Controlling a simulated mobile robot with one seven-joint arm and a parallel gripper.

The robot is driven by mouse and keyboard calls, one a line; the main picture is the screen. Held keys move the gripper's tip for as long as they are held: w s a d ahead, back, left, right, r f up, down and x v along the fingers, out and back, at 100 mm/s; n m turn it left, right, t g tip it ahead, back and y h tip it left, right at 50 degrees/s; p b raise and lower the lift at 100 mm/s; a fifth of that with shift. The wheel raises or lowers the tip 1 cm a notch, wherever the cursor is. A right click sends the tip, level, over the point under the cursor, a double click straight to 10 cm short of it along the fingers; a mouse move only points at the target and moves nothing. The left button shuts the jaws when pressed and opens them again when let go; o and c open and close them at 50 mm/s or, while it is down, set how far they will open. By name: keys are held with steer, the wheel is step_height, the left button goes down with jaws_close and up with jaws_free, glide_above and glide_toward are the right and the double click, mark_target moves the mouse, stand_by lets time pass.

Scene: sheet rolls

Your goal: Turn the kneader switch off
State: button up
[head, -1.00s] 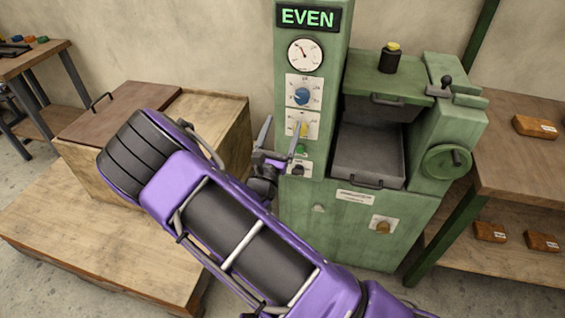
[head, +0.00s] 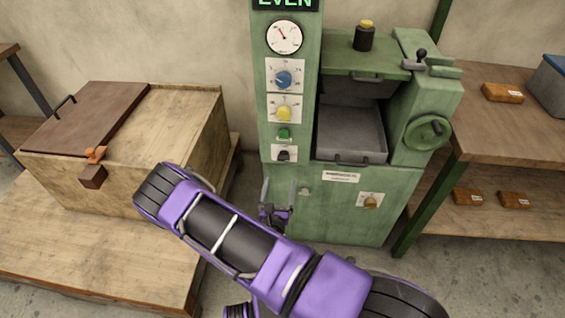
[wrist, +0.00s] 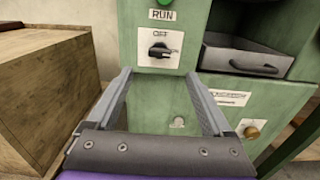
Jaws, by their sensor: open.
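The kneader is a green machine (head: 340,205) with a column of controls on its left. The black rotary switch (head: 284,155) sits on a white plate at the bottom of that column. In the wrist view the switch (wrist: 159,50) has a label above that seems to read OFF; its setting is hard to tell. My gripper (head: 279,181) is open and empty, low in front of the column and below the switch. In the wrist view my gripper (wrist: 159,74) has its fingers apart, with the switch just beyond and between their tips, not visibly touched.
Above the switch are a green RUN button (head: 284,133), a yellow knob (head: 284,113), a blue knob (head: 284,78) and a gauge (head: 284,37). The grey tray (head: 350,130) is right of the column. A wooden crate (head: 190,130) stands left, a shelf (head: 500,140) right.

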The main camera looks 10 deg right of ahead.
mark_target(283, 160)
steer(key=b+x, duration=0.1)
steer(key=x, duration=0.9)
steer(key=shift+w, duration=0.35)
jaws_close()
